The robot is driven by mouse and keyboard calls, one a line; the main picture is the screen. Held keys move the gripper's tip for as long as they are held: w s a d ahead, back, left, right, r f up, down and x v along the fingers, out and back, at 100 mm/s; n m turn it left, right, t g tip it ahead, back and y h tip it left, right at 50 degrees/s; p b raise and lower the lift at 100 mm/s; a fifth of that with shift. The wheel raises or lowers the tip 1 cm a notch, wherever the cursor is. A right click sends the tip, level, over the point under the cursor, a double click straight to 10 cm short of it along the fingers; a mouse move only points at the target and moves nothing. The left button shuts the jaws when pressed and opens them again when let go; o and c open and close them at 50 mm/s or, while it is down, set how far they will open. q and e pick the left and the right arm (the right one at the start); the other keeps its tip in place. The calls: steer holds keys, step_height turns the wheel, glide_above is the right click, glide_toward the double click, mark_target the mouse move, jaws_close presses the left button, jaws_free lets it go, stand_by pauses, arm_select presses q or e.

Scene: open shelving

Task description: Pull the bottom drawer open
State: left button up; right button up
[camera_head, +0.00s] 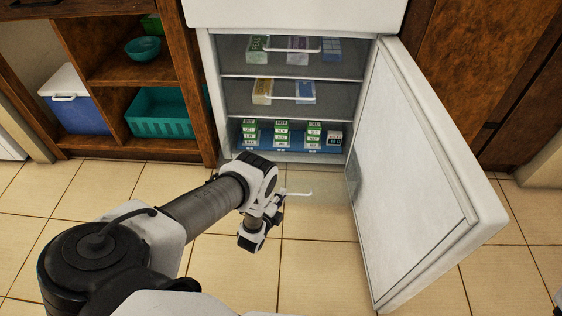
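The white cabinet (214,100) stands open, with clear-fronted drawers in three levels. The bottom drawer's white handle (298,193) shows low, out in front of the cabinet and over the floor tiles. The drawer's clear front is hard to make out. Several green-and-white boxes (282,135) and a dark box (334,138) sit on a blue base at the bottom level. My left gripper (277,203) is at the left end of this handle. The wrist hides part of the handle, and I cannot tell whether the fingers are closed on it. My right gripper is not in view.
The cabinet door (410,180) is swung wide to the right. The upper handle (292,50) and middle handle (292,98) lie within the cabinet. A wooden shelf unit (110,70) with a teal basket (160,112) and a blue cooler (75,100) stands left. Tiled floor in front is clear.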

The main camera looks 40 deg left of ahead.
arm_select(q)
steer(key=o, duration=0.3)
steer(key=v, duration=1.2)
